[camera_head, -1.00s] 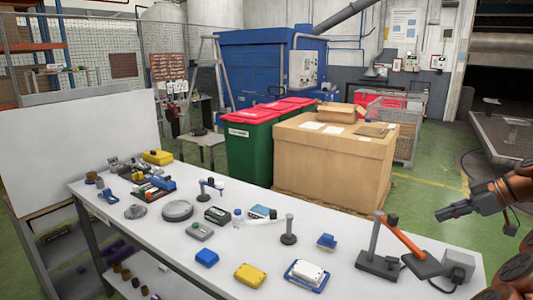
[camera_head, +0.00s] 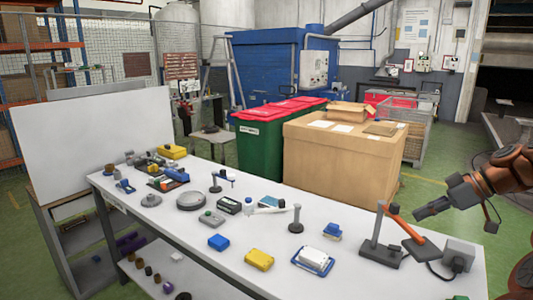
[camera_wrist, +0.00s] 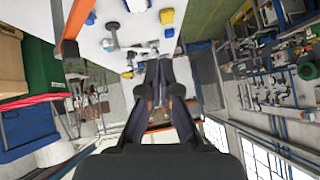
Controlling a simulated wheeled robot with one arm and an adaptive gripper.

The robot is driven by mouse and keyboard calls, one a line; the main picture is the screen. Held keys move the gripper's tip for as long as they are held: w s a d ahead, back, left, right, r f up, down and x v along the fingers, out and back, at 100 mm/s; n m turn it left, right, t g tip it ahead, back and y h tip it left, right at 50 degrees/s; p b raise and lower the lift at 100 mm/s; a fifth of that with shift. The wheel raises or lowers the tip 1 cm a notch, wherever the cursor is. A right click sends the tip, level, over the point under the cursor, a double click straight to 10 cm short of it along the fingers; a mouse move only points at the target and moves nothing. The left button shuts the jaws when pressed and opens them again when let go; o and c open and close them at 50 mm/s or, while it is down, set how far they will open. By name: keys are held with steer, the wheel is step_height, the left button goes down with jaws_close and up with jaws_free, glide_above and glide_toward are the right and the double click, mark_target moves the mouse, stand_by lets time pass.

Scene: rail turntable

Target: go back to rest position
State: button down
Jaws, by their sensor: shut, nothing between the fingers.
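My gripper (camera_head: 431,210) is at the right in the head view, above the right end of the white table (camera_head: 205,235). It is shut and empty, pointing left, apart from the table. In the wrist view the closed fingers of my gripper (camera_wrist: 163,85) show in the middle with nothing between them. An orange-and-grey arm-like device (camera_head: 378,240) with a dark base stands on the table just below and left of my gripper.
The table holds several items, including a yellow box (camera_head: 259,259), a blue box (camera_head: 218,242) and a white-and-blue case (camera_head: 313,260). A large cardboard box (camera_head: 340,160) and a green bin (camera_head: 262,150) stand behind. Green floor shows behind the table.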

steer(key=s+a+f+m+g+h+b, duration=0.1)
steer(key=s+a+f, duration=0.1)
steer(key=s+a, duration=0.35)
steer(key=s+a+f+m+g+h+b, duration=0.1)
steer(key=s+a+g, duration=0.1)
steer(key=a, duration=0.7)
steer(key=s+a+f+m+g, duration=0.1)
steer(key=s+a+f, duration=0.1)
steer(key=s+a, duration=0.35)
steer(key=s+f+m+g+h+b, duration=0.1)
steer(key=s+f+m+h, duration=0.2)
steer(key=s+f, duration=0.4)
steer(key=s+a+f+m+g+h+b, duration=0.1)
steer(key=s+f+m+h, duration=0.2)
steer(key=s+f, duration=0.5)
steer(key=s, duration=0.7)
steer(key=shift+s+a+m+b, duration=0.15)
steer(key=shift+s+m+b, duration=0.2)
steer(key=shift+m+b, duration=0.05)
